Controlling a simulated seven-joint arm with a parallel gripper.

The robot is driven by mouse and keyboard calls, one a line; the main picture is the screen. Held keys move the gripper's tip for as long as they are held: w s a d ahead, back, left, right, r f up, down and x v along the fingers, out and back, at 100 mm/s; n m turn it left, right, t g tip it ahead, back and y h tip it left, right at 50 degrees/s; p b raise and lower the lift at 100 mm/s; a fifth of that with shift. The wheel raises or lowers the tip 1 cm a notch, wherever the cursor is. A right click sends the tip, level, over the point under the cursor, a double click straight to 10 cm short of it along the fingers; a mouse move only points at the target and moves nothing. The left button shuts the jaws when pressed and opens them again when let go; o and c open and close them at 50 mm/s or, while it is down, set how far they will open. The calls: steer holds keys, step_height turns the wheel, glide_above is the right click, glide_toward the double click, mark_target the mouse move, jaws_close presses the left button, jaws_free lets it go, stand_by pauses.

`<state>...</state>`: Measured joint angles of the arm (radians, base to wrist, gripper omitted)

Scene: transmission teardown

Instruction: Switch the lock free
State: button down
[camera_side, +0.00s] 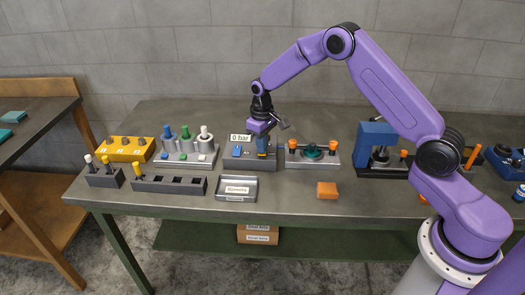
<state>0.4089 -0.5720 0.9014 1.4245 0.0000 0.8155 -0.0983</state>
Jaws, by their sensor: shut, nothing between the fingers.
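My gripper (262,150) points down over the right part of a grey unit (237,164) near the middle of the bench. It is shut with nothing between its fingers. The unit carries a "0 bar" sign (240,138) at its back and a small blue part (237,151) on its top left. The gripper is just right of that blue part and apart from it. My fingers hide what lies behind them, and I cannot tell whether the tips touch the unit. No part is clearly readable as the lock at this size.
A grey fixture (315,161) with orange knobs stands just right, a holder (187,157) with coloured plungers just left. A labelled tray (236,188) lies in front. An orange block (327,190) sits front right, a blue press (375,142) further right. Bench between tray and block is clear.

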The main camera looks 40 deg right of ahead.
steer(key=shift+f, duration=0.4)
steer(key=shift+r, duration=3.55)
